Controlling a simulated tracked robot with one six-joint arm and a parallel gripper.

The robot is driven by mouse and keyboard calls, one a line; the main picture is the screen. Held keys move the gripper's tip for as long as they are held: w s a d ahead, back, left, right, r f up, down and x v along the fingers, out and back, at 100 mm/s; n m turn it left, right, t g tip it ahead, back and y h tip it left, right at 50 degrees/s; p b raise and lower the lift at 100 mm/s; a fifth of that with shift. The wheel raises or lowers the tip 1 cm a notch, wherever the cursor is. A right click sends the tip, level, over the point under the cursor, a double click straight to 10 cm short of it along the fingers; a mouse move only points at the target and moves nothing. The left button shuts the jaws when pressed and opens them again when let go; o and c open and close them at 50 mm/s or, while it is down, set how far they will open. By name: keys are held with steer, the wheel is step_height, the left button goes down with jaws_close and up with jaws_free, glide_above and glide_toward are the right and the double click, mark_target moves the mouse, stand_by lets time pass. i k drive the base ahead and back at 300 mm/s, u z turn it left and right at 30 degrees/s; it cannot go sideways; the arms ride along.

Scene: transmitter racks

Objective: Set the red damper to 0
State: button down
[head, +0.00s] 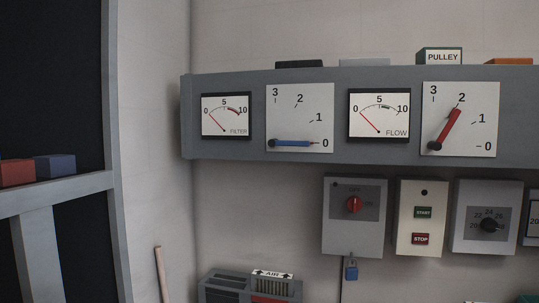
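The red damper (447,129) is a lever on a white square scale plate (479,139) at the right of the grey duct. Its dark pivot is at the lower left of the plate, and the lever slants up to the right, pointing at the 2. The 0 mark is at the plate's lower right, level with the pivot. A blue damper (292,143) on a similar plate to the left lies flat, pointing at 0. My gripper is not in view.
The FILTER gauge (226,116) and FLOW gauge (379,116) sit on the duct (350,158). Below hang a red-knob switch box (341,232), a START/STOP box (421,239) and a thermostat (470,242). A PULLEY box (440,56) stands on top. A rack frame (117,130) is at left.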

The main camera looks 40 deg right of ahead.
mark_target(436, 146)
steer(key=z, duration=1.35)
